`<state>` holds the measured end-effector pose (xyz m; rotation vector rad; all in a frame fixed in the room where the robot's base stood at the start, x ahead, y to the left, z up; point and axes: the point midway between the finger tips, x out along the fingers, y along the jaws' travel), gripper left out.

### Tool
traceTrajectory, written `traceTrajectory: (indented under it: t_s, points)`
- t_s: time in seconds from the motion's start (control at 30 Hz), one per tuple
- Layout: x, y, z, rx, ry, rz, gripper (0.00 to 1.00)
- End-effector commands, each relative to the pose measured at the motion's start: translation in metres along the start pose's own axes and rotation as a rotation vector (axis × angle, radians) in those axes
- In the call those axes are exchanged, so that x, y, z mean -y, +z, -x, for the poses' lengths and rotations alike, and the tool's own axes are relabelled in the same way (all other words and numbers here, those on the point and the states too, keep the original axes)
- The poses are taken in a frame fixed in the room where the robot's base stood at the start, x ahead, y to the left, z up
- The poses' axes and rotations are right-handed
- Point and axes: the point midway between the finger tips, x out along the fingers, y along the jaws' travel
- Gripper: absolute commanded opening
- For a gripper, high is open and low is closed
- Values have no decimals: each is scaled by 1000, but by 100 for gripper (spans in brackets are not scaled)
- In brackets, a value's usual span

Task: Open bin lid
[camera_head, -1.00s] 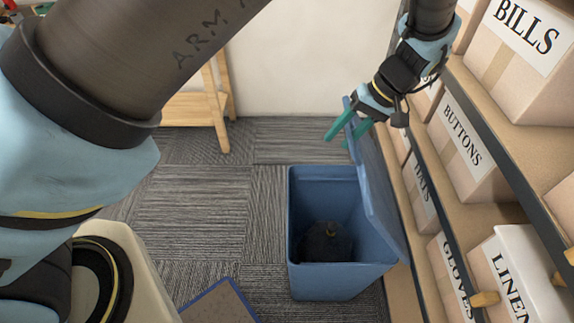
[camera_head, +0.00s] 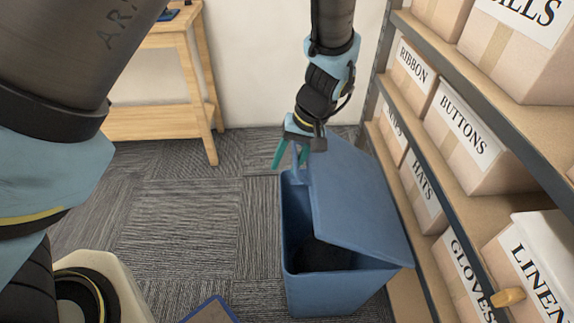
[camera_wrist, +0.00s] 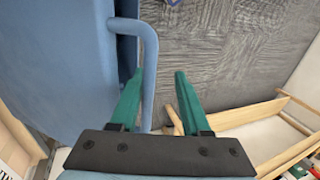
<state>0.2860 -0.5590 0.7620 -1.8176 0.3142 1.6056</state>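The blue bin (camera_head: 335,294) stands on the carpet beside the shelf. Its blue lid (camera_head: 355,200) is partly raised, sloping over much of the opening, with a gap at the front left. A dark lump (camera_head: 318,256) shows inside. My gripper (camera_head: 289,160) is at the lid's raised far-left edge, by its handle. In the wrist view, my gripper (camera_wrist: 159,73) has its green fingers apart. The bar of the lid handle (camera_wrist: 150,65) runs between them, close to the left finger; I cannot tell whether they touch. The lid (camera_wrist: 60,60) fills the left of that view.
A shelf (camera_head: 478,130) with labelled boxes runs close along the bin's right side, with a wooden peg (camera_head: 508,297) jutting out. A wooden table (camera_head: 150,120) stands at the back left. Carpet left of the bin is clear, except a blue-edged item (camera_head: 212,310) at the front.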

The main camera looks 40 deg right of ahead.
Motion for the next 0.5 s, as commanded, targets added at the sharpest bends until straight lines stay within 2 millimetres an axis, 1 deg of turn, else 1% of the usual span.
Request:
traceTrajectory:
  t_s: [0.27,0.37,0.5]
  points:
    - [1,0,0,1,1,0,45]
    - [1,0,4,0,1,0,45]
    - [0,0,15,0,1,0,45]
